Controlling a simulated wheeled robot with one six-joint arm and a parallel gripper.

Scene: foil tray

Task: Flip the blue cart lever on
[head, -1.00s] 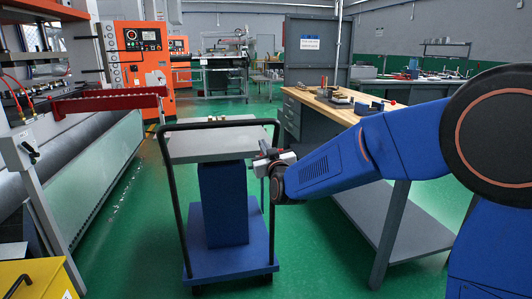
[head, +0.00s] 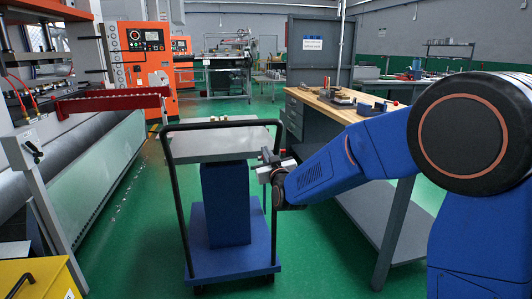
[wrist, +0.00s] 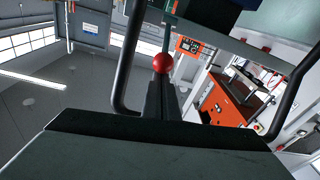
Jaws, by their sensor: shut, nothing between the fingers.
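The blue cart (head: 226,205) stands on the green floor in the head view, with a grey top and a tall black tube handle (head: 176,205). My gripper (head: 268,160) is beside the handle's right upright, near the right edge of the cart's top, and partly overlaps it in this view. In the wrist view my gripper (wrist: 164,92) is shut and empty. A red ball knob (wrist: 163,63) shows just past the fingertips there; I cannot tell whether they touch.
A wooden-topped workbench (head: 310,97) with tools stands to the right, under and behind my arm. A grey machine with a red rail (head: 108,102) is at the left, and a yellow box (head: 35,279) is at the lower left. Green floor is open behind the cart.

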